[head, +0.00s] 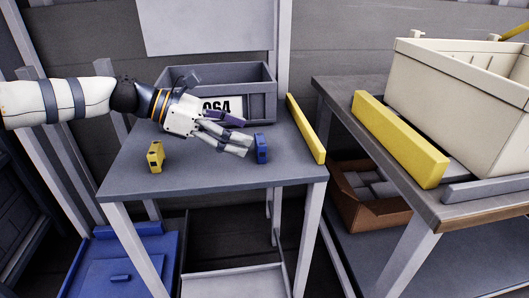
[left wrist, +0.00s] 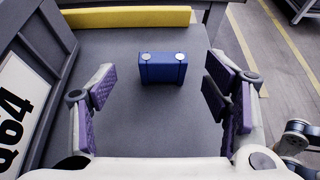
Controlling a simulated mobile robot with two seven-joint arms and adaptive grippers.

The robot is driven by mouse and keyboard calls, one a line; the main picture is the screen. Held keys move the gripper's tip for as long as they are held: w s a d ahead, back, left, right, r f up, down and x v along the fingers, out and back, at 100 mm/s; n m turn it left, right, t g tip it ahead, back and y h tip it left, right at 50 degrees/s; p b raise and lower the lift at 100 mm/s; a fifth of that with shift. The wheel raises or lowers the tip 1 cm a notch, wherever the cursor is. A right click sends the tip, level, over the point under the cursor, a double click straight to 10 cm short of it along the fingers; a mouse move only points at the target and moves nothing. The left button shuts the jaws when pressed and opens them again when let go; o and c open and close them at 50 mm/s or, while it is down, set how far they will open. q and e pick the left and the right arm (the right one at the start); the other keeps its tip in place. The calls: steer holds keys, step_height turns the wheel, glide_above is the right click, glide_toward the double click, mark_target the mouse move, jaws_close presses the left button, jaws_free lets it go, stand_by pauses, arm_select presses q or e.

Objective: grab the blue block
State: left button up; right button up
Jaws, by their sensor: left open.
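The blue block (head: 262,148) stands upright on the grey table (head: 215,180), near its right side in the head view. My left gripper (head: 240,136) is just to the left of it, low over the table, with its fingers pointing at the block. In the left wrist view the blue block (left wrist: 162,68) lies ahead, between the lines of the two open fingers and beyond their tips. The purple-padded fingers (left wrist: 165,88) are wide apart with nothing between them. My right gripper is in neither view.
A grey bin (head: 262,92) marked 064 stands behind the gripper. A yellow block (head: 155,157) stands at the table's left. A yellow bar (head: 306,130) runs along the right edge. A second table at right holds a cream crate (head: 465,100) and another yellow bar (head: 400,140).

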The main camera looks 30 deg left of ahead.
mark_target(257, 139)
arm_select(q)
steer(key=x, duration=0.2)
steer(key=b+x, duration=0.2)
steer(key=x, duration=0.1)
steer(key=shift+s+d+f, duration=0.1)
steer(key=shift+d+f, duration=0.15)
steer(key=shift+f, duration=0.15)
steer(key=shift+r, duration=0.2)
steer(key=c, duration=1.1)
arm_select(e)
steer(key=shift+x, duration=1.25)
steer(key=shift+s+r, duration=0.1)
